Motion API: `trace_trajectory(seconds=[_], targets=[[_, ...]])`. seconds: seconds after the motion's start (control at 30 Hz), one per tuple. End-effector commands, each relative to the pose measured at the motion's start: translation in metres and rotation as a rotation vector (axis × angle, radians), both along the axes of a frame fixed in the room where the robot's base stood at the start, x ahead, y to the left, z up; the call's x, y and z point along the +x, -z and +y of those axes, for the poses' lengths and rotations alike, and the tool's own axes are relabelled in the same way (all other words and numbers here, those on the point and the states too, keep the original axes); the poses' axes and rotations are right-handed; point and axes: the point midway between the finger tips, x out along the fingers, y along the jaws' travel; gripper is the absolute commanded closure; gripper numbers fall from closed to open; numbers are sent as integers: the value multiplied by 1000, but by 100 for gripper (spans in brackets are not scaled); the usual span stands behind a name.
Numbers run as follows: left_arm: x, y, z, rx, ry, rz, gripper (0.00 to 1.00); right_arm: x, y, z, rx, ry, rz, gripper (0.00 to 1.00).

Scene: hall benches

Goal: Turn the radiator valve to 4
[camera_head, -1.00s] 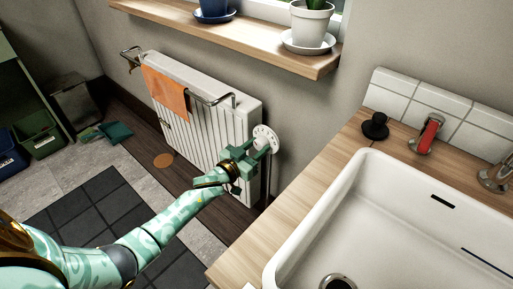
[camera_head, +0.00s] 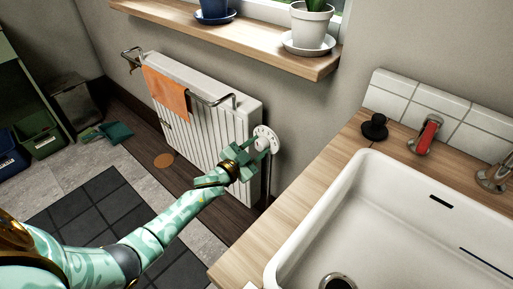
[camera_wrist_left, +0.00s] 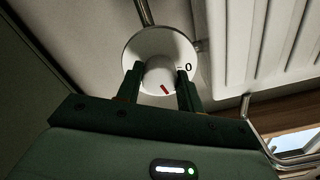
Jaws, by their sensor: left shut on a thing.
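The radiator valve (camera_head: 268,134) is a white round dial at the right end of the white radiator (camera_head: 207,118). In the left wrist view the valve dial (camera_wrist_left: 172,50) shows a "0" at its right, and the white knob (camera_wrist_left: 160,77) in front bears a red mark. The other numbers are hidden or too small to read. My left gripper (camera_head: 261,149) is shut on the knob, with one finger on each side; it also shows in the left wrist view (camera_wrist_left: 160,84). My right gripper is not in view.
An orange cloth (camera_head: 167,94) hangs on the radiator's rail. A wooden sill (camera_head: 240,42) with potted plants juts out above. A wooden counter (camera_head: 310,187) with a white sink (camera_head: 345,205) stands close on the right. Bins stand at far left.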

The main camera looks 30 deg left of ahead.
Motion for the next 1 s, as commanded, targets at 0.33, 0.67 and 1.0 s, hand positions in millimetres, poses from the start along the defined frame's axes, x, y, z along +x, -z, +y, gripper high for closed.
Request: trace_trajectory(seconds=[0.33,0.67,1.0], targets=[[0,1,0,326,0,-44,85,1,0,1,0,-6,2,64],[0,2,1,633,1,-85,85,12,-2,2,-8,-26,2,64],[0,1,0,884,3,-121,85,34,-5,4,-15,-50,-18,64]])
